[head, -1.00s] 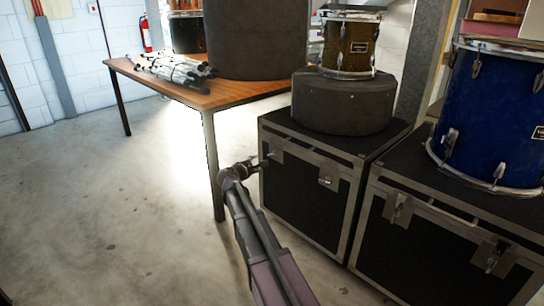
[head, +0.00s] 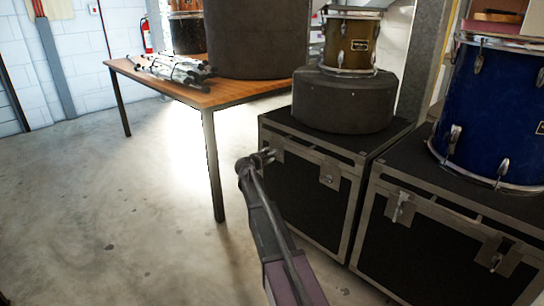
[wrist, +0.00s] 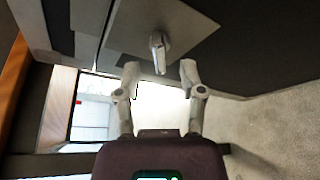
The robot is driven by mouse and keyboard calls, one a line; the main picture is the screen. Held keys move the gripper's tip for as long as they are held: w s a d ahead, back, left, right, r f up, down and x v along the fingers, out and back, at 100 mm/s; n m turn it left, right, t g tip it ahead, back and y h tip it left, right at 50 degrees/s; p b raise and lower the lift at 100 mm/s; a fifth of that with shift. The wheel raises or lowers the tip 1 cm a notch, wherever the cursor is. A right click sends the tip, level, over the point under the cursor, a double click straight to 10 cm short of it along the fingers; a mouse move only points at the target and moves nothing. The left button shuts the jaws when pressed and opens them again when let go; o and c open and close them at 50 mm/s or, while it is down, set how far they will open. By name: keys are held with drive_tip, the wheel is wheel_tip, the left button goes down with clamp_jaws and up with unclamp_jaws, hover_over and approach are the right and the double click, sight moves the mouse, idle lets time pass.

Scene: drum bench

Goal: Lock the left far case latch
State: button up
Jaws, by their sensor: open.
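The far black case (head: 300,190) has metal edging and two front latches. Its left latch (head: 279,150) is partly hidden by my gripper (head: 267,156) in the head view. In the wrist view the latch (wrist: 158,45) is a small grey lever on a metal plate (wrist: 190,32), its end pointing toward my gripper. My gripper (wrist: 160,74) is open, one fingertip on each side of the lever's end. A gap shows on both sides, and nothing is held.
The far case's right latch (head: 329,175) is close by. A nearer case (head: 425,245) stands to the right, with a blue drum (head: 500,110) on it. A round drum case (head: 343,100) rests on the far case. A table leg (head: 214,165) stands left of my gripper.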

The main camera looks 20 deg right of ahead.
sight(271, 153)
drive_tip(key=shift+x, duration=1.7)
clamp_jaws()
